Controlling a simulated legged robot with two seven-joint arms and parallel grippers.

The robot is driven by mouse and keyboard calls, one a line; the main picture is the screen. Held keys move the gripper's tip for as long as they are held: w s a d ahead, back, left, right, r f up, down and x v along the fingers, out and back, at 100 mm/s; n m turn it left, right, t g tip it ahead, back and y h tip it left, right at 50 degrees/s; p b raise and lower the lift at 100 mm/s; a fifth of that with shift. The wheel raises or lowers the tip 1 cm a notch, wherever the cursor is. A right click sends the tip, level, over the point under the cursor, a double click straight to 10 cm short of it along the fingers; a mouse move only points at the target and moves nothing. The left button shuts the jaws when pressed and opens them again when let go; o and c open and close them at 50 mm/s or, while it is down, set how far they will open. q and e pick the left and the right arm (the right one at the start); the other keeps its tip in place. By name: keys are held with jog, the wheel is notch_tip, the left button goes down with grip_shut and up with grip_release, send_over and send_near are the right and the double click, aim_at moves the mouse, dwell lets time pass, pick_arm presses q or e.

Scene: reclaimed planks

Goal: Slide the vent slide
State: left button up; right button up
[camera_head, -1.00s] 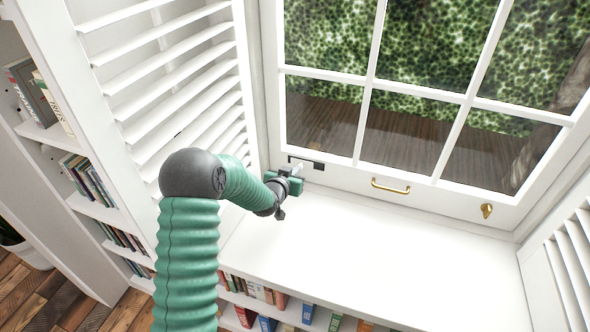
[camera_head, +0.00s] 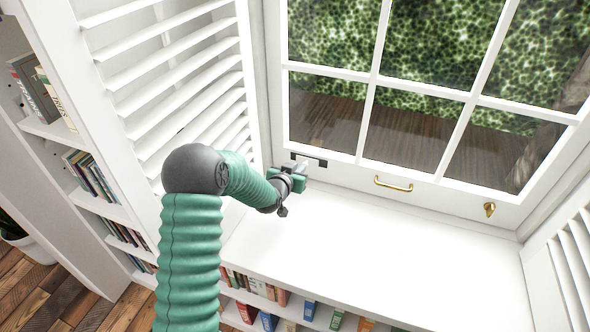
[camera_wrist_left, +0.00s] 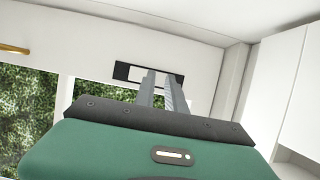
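The vent slide (camera_head: 323,162) is a small dark strip set in the white window frame, low at its left end. In the left wrist view the vent slide (camera_wrist_left: 122,71) is a dark-edged slot with a pale part inside, partly covered by my fingers. My left gripper (camera_head: 302,165) has its tips in front of the slot. In the left wrist view the two grey fingers of my left gripper (camera_wrist_left: 160,76) stand a little apart, pointing at the slot. Whether they touch anything there is hard to tell. My right gripper is in no view.
A brass handle (camera_head: 393,184) and a brass latch (camera_head: 489,209) sit on the window frame to the right. The white sill (camera_head: 400,250) below is clear. White louvred shutters (camera_head: 180,80) stand at the left, near my arm. Bookshelves (camera_head: 95,185) lie beyond.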

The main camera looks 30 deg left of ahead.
pick_arm(q)
jog(key=shift+o, duration=1.1)
jog(key=shift+w+r, duration=0.1)
jog(key=shift+r, duration=0.25)
jog(key=shift+o, duration=0.2)
jog(key=shift+f+p, duration=0.1)
jog(key=shift+p, duration=0.2)
jog(key=f+p+v, duration=0.1)
jog(key=p+v, duration=0.5)
jog(key=v, duration=1.2)
jog(key=shift+s, duration=0.45)
jog(key=shift+r, duration=0.1)
